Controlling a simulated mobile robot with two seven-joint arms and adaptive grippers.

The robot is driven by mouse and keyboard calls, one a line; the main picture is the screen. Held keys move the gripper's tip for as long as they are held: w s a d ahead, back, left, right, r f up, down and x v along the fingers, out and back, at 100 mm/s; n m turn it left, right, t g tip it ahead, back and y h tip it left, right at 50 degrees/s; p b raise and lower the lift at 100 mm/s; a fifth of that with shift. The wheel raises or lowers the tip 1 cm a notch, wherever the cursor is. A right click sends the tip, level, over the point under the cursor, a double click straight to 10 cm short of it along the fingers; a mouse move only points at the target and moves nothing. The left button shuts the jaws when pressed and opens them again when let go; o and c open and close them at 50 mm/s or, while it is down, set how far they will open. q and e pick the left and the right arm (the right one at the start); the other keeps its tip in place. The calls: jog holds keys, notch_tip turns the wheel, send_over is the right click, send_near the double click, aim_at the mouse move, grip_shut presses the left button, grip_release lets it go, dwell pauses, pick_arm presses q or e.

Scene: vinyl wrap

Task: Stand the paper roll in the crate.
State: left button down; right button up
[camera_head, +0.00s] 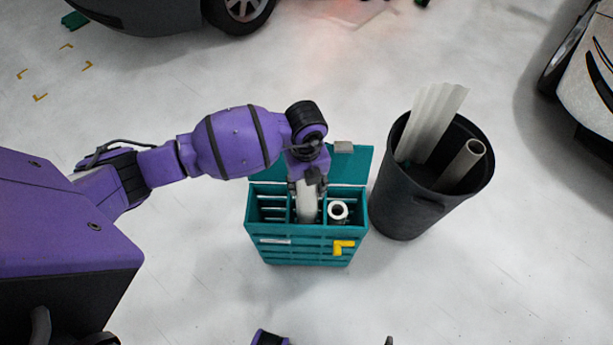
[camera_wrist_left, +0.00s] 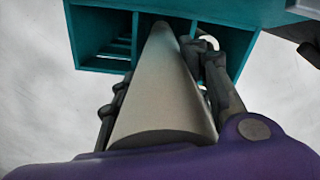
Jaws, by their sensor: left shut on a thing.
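The teal crate (camera_head: 300,247) stands on the floor with its lid raised at the back and several compartments open at the top. The pale paper roll (camera_head: 307,203) is upright in the middle compartment, its lower part hidden by the crate's front wall. My left gripper (camera_head: 308,185) is above the crate and shut on the roll's upper part. In the left wrist view the paper roll (camera_wrist_left: 165,95) runs away between the fingers into the crate (camera_wrist_left: 105,40). I cannot tell whether its lower end touches the crate's bottom.
Another white roll (camera_head: 338,211) with a dark hole stands in the right compartment. The left compartment is empty. A dark bin (camera_head: 408,205) with pale sheets (camera_head: 430,125) and a grey tube (camera_head: 460,165) stands close on the right. Cars are at the back and right.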

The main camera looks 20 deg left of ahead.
pick_arm(q)
jog(key=shift+f+b, duration=4.05)
jog(key=shift+f, duration=3.6)
pick_arm(e)
notch_tip(320, 180, down, 7)
jog(key=s+a, duration=0.1)
jog(key=shift+s+g, duration=0.25)
jog(key=shift+g, duration=0.05)
jog(key=shift+f, duration=0.1)
pick_arm(q)
jog(key=c, duration=1.1)
grip_release()
jog(key=shift+o, duration=1)
pick_arm(e)
jog(key=shift+s+f, duration=0.1)
jog(key=shift+s, duration=0.1)
pick_arm(q)
notch_tip(320, 180, up, 12)
jog(key=shift+r, duration=0.1)
jog(key=shift+w, duration=0.1)
